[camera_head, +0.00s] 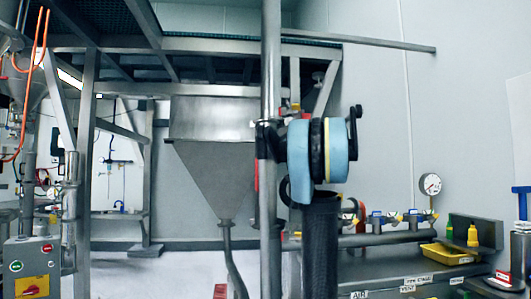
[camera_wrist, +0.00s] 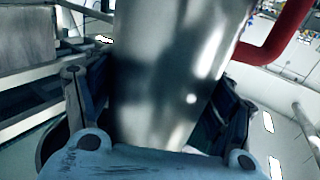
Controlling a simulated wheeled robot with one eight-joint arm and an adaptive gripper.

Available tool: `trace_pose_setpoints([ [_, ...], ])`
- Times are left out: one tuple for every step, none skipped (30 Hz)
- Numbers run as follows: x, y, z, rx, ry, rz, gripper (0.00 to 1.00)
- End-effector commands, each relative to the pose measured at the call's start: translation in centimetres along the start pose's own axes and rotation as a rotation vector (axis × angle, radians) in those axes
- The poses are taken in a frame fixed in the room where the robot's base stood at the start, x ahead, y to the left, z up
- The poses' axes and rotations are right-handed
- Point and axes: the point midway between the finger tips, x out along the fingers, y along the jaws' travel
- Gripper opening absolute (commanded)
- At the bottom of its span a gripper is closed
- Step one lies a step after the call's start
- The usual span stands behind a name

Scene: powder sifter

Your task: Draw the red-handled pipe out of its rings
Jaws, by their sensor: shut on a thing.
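The pipe (camera_head: 270,60) is a tall metal tube standing upright in the middle of the head view. In the wrist view its shiny wall (camera_wrist: 165,75) fills the space between my fingers. A red handle (camera_wrist: 288,35) shows at the right of the wrist view, and a sliver of red (camera_head: 256,175) shows beside the pipe in the head view. My gripper (camera_head: 268,140) comes from the right and is shut around the pipe, with dark fingers on both sides. I cannot make out the rings in either view.
A metal hopper (camera_head: 215,165) hangs behind the pipe to the left, under a steel frame. At the right are a pressure gauge (camera_head: 430,184), valves on a horizontal line, a yellow tray (camera_head: 447,254) and small bottles. A control box (camera_head: 31,267) stands at the lower left.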

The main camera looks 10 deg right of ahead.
Motion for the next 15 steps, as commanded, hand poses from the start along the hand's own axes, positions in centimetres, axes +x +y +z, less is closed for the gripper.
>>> trace_pose_setpoints([
  [0.0, -0.11, -0.11, 0.0, 0.002, 0.0, 0.09],
  [0.0, -0.16, -0.11, 0.0, 0.002, 0.0, 0.09],
  [0.0, -0.23, -0.11, 0.0, 0.002, 0.0, 0.09],
  [0.0, -0.28, -0.11, 0.0, 0.002, 0.0, 0.09],
  [0.0, -0.33, -0.11, 0.0, 0.002, 0.0, 0.09],
  [0.0, -0.4, -0.11, 0.0, 0.002, 0.0, 0.09],
  [0.0, -0.46, -0.11, 0.0, 0.002, 0.0, 0.09],
  [0.0, -0.5, -0.11, 0.0, 0.002, 0.0, 0.09],
  [0.0, -0.58, -0.11, 0.0, 0.002, 0.0, 0.09],
  [0.0, -0.63, -0.11, 0.0, 0.002, 0.0, 0.09],
  [0.0, -0.68, -0.11, 0.0, 0.002, 0.0, 0.09],
  [0.0, -0.74, -0.11, 0.0, 0.002, 0.0, 0.09],
  [0.0, -0.79, -0.11, 0.0, 0.002, 0.0, 0.09],
  [0.0, -0.83, -0.11, 0.0, 0.002, 0.0, 0.09],
  [-0.01, -0.88, -0.11, 0.0, 0.002, 0.0, 0.09],
])
